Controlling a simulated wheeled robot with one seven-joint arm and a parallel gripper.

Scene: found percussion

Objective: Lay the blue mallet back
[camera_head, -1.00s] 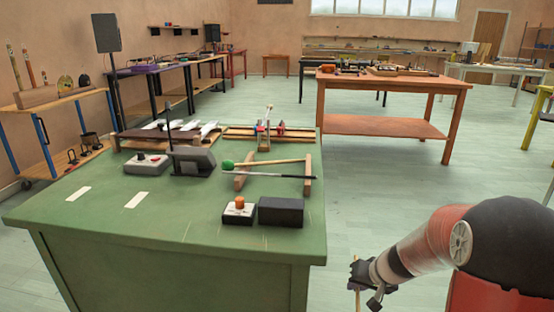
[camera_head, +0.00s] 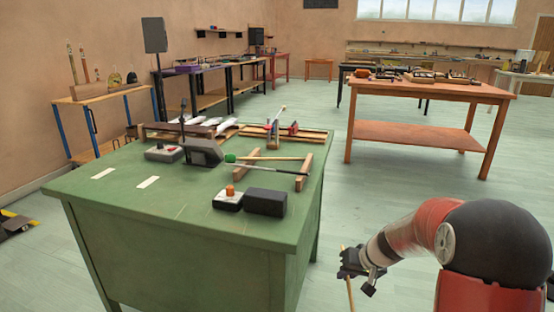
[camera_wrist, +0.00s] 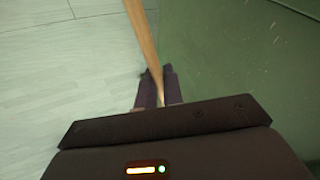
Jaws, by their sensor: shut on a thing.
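My gripper (camera_head: 352,265) is shut on a thin wooden stick (camera_head: 350,295), right of the green table's near corner and lower than its top. In the wrist view, the stick (camera_wrist: 143,40) runs up from between my fingers (camera_wrist: 159,92). No blue head shows, so I cannot tell the mallet's colour. On the green table (camera_head: 130,205), a wooden rest with a left bar (camera_head: 245,170) and a right bar (camera_head: 304,170) carries a mallet with a green head (camera_head: 230,158) and a thin grey rod (camera_head: 272,169).
A black box (camera_head: 266,202) and a white box with an orange knob (camera_head: 228,200) stand in front of the rest. A dark grey device (camera_head: 204,153) stands left of it. An orange table (camera_head: 420,136) stands behind. The floor between the tables is clear.

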